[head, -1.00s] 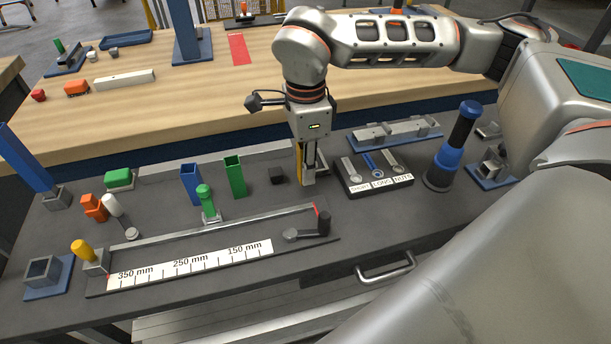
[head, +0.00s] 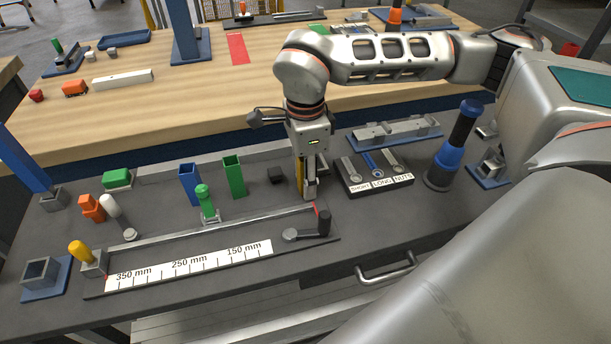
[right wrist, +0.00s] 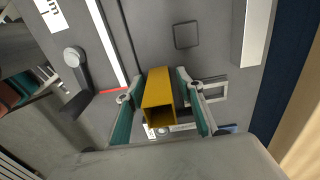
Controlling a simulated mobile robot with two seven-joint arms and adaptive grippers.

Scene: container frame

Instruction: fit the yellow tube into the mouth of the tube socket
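My right gripper (head: 308,190) is low over the dark bench. It is shut on the yellow tube (head: 299,174), which stands roughly upright. In the right wrist view the yellow tube (right wrist: 156,90) shows its square open end between the two teal-padded fingers (right wrist: 160,108). A grey square frame (right wrist: 214,88) lies just beyond the right finger there, beside the tube; it may be the tube socket. In the head view the gripper mostly hides that spot. I cannot tell whether the tube's lower end touches anything. My left gripper is not in view.
A labelled tray (head: 372,182) stands close to the right of the gripper. The measuring board (head: 190,264) lies in front. Another square socket (head: 42,272) sits at the far left.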

